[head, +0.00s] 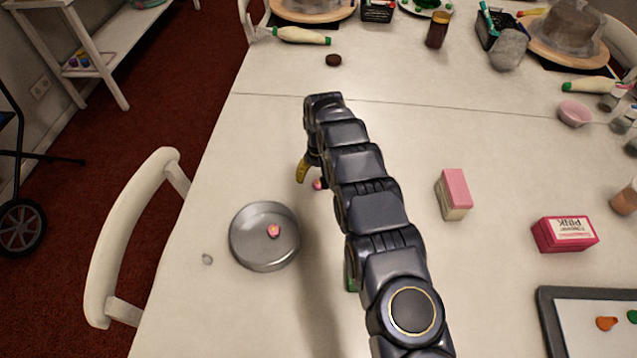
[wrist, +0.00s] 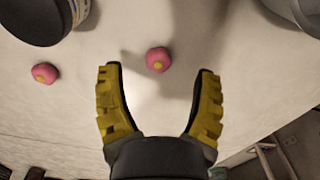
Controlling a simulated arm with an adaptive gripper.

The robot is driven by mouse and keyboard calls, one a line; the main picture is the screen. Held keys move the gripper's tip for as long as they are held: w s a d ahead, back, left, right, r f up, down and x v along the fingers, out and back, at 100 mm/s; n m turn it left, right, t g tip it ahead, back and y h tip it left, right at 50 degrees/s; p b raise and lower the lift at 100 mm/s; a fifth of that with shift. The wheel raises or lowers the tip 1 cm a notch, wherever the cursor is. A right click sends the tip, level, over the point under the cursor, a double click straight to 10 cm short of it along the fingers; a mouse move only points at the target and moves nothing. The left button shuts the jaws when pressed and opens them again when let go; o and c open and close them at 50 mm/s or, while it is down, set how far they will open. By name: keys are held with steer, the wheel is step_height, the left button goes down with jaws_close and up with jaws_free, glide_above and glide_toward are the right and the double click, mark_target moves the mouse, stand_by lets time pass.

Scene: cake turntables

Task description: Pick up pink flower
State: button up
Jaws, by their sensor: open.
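A small pink flower (wrist: 157,60) with a yellow centre lies on the white table. In the wrist view it is between and just beyond my open fingertips, touching neither. A pink flower (head: 319,184) partly shows beside my arm in the head view. My gripper (wrist: 159,72) is open and empty, with yellow ridged fingers. In the head view one yellow finger (head: 302,172) shows and my arm hides the rest. A second pink flower (wrist: 45,73) lies to the left in the wrist view. Another pink flower (head: 273,230) sits in the round grey pan (head: 244,257).
A pink-and-cream block (head: 454,194) and a pink box (head: 565,234) stand right of my arm. A dark-framed tray (head: 545,310) is at the lower right. A small brown disc (head: 333,60) lies farther back. The table left of the arm is mostly clear around the pan.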

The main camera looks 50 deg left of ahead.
mark_target(319, 184)
step_height(319, 184, down, 3)
steer(key=shift+f, duration=0.2)
steer(key=c, duration=0.9)
steer(key=shift+o, duration=0.2)
steer(key=shift+r, duration=0.15)
